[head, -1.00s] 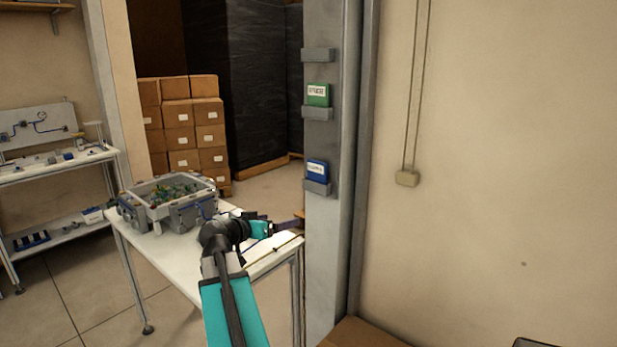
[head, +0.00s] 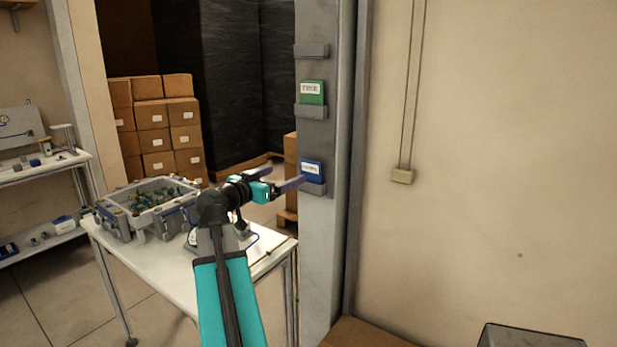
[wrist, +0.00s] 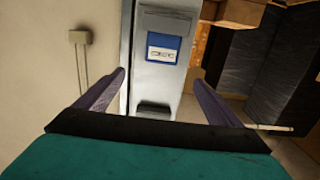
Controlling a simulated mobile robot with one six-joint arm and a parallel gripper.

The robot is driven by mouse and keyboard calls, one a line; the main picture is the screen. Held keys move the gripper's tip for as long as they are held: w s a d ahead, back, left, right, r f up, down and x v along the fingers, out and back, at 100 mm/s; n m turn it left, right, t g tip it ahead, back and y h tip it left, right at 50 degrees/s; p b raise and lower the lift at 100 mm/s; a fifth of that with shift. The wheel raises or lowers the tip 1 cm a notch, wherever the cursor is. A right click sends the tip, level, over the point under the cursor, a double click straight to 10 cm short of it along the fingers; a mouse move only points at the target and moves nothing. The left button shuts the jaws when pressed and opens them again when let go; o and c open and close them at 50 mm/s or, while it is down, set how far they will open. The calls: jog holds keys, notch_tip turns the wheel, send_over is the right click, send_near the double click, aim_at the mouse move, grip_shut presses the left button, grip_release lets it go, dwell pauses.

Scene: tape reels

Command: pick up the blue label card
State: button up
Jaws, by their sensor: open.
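The blue label card (head: 312,173) has a white label and stands in a small grey holder (head: 313,188) on the grey post. In the wrist view the blue label card (wrist: 164,54) appears upside down, between the lines of the two fingers and beyond their tips. My gripper (head: 290,186) is open and empty, to the left of the card in the head view. One fingertip overlaps the holder's left edge in that picture. In the wrist view both purple fingers of my gripper (wrist: 159,72) are spread apart with nothing between them.
A green card (head: 312,93) sits in a holder above the blue one, and an empty holder (head: 311,51) is higher on the post (head: 318,240). A white table (head: 180,275) with a grey crate (head: 118,226) stands left. Stacked boxes (head: 153,141) are behind.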

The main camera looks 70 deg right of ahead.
jog(key=shift+d, duration=0.15)
jog(key=p, duration=0.3)
send_near(310, 165)
jog(key=d, duration=0.2)
jog(key=shift+s+d+r, duration=0.1)
jog(key=shift+s+d, duration=0.15)
jog(key=shift+s, duration=0.2)
jog(key=shift+p+x, duration=0.55)
jog(key=shift+x, duration=0.35)
jog(key=p+x, duration=0.1)
jog(key=x, duration=0.1)
jog(key=shift+d, duration=0.3)
jog(key=shift+s+d+p, duration=0.1)
jog(key=shift+d+p, duration=0.25)
jog(key=shift+d, duration=0.1)
jog(key=shift+c, duration=0.4)
